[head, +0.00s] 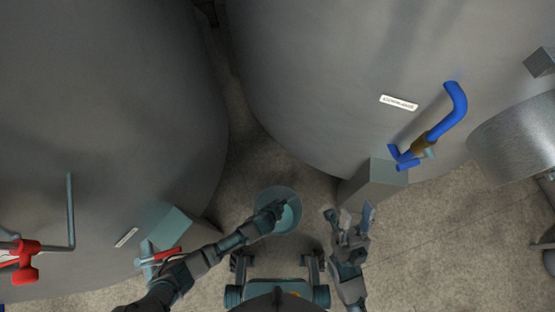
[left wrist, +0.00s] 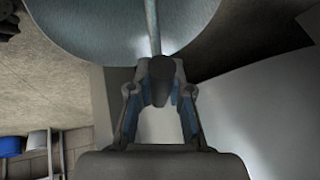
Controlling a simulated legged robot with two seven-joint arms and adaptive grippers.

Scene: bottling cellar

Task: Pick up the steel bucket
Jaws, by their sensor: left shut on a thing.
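The steel bucket (head: 292,220) is round and bluish grey, seen from above low between two big tanks in the head view. In the left wrist view the bucket (left wrist: 90,35) fills the upper part, with its thin handle (left wrist: 152,28) running down to my fingertips. My left gripper (head: 277,207) reaches over the bucket from the left and covers part of it. In the left wrist view the left gripper (left wrist: 162,85) is shut on the handle. My right gripper (head: 353,216) is to the right of the bucket, apart from it, with its fingers spread and empty.
Large grey tanks (head: 100,90) (head: 340,70) stand left and right, with a narrow gap between. A blue valve pipe (head: 445,118) sticks out at right, a red valve (head: 25,262) at left. Grey blocks (head: 168,224) (head: 372,183) stand at the tank feet. Floor (head: 430,235) is clear at lower right.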

